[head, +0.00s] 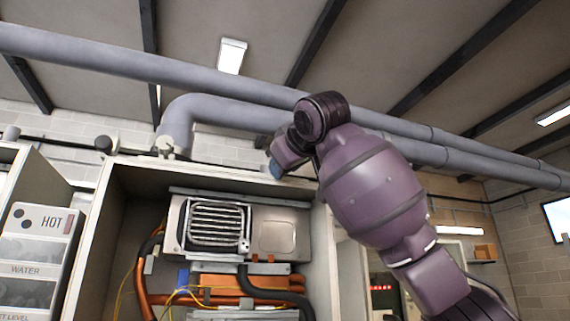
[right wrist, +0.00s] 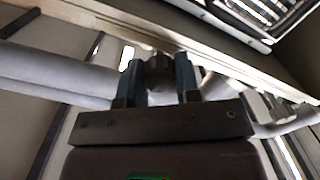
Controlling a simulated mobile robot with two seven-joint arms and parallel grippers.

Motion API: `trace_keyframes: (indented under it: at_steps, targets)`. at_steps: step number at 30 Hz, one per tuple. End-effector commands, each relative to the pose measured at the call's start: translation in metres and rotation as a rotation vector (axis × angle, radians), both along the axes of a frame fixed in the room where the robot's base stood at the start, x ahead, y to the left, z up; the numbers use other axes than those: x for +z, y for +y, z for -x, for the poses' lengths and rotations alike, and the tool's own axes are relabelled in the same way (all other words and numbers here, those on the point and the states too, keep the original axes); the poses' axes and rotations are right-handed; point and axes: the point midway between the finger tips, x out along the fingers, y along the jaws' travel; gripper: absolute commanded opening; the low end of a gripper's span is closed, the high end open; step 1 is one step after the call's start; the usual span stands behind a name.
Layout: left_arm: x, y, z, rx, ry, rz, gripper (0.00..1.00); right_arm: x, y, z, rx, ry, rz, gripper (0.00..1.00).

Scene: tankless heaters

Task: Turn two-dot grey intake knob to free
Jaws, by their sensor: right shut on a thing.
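In the right wrist view, a dark grey knob (right wrist: 160,72) sits between the two blue-dark fingers of my right gripper (right wrist: 157,78), and the fingers are shut on it. It lies just off the cabinet's top edge, in front of the grey pipe. I cannot make out dots or markings on it. In the head view, my right gripper (head: 275,168) is above the top edge of the open cabinet, right of its middle, and the knob there is hidden by the gripper and wrist. My left gripper is in neither view.
The open cabinet (head: 108,220) holds a metal heater unit (head: 278,236) with copper pipes and wires. Another light grey valve (head: 166,148) and a round knob (head: 104,145) show at its top left. Thick grey pipes (head: 200,77) run behind and above. A HOT-labelled panel (head: 40,250) stands left.

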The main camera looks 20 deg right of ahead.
Motion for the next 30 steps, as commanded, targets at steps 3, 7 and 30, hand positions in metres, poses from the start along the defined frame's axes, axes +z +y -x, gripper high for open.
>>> trace_keyframes:
  at_steps: [3, 7, 30]
  targets:
    - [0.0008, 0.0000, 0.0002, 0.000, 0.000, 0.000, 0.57, -0.0005, 0.0005, -0.0001, 0.002, 0.000, 0.048, 0.07]
    - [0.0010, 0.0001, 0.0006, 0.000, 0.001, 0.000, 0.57, -0.0004, 0.0004, -0.0001, 0.001, -0.002, 0.083, 0.07]
    - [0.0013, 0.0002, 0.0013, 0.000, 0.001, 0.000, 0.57, -0.0004, 0.0004, -0.0001, 0.001, -0.003, 0.106, 0.56]
